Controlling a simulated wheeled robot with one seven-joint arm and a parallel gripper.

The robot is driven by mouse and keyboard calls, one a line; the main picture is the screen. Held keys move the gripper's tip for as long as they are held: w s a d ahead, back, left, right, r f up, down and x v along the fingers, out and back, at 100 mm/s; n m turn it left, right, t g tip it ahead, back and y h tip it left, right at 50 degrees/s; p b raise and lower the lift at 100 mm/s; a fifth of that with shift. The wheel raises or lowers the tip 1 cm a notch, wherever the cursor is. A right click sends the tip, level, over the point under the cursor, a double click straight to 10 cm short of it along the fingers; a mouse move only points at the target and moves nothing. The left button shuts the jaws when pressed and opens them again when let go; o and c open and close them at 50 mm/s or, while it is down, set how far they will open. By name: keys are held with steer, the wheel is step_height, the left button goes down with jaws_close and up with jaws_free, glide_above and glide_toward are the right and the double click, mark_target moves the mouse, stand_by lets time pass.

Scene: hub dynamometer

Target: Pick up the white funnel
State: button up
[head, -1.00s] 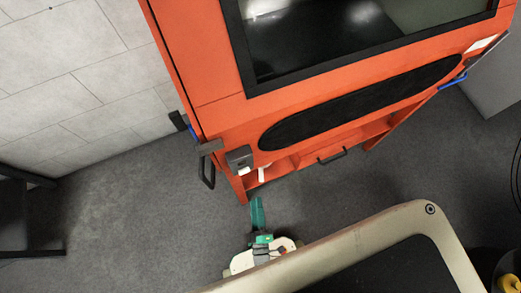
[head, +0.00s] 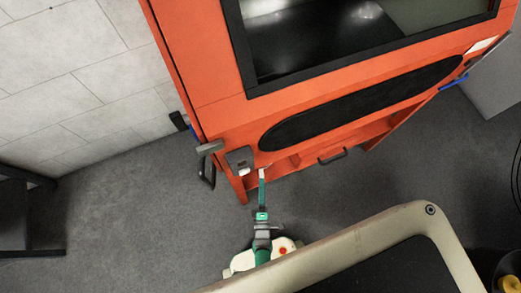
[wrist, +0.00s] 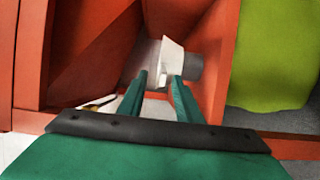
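The white funnel (wrist: 172,58) is just ahead of my fingertips in the wrist view, inside a red-orange compartment. Its flared part faces to the side, and a grey round part sits against its right side. In the head view a small white piece, seemingly the funnel (head: 262,173), shows at the front of the orange cabinet. My gripper (wrist: 159,84) has two teal fingers with a gap between them. It is open, its tips close to the funnel. I cannot tell whether they touch it. My gripper also shows in the head view (head: 262,186).
Orange walls (wrist: 93,50) of the compartment stand close on both sides of the gripper. A yellow-green panel (wrist: 275,50) is at the right in the wrist view. In the head view the orange cabinet (head: 225,115) has handles and a grey box (head: 239,160) above the gripper. Open grey floor lies left.

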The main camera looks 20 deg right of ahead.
mark_target(262, 176)
steer(key=shift+f+x, duration=0.15)
steer(key=shift+x, duration=1.15)
steer(key=shift+f+x, duration=0.1)
steer(key=shift+x, duration=1.15)
steer(key=shift+d, duration=0.2)
jaws_close()
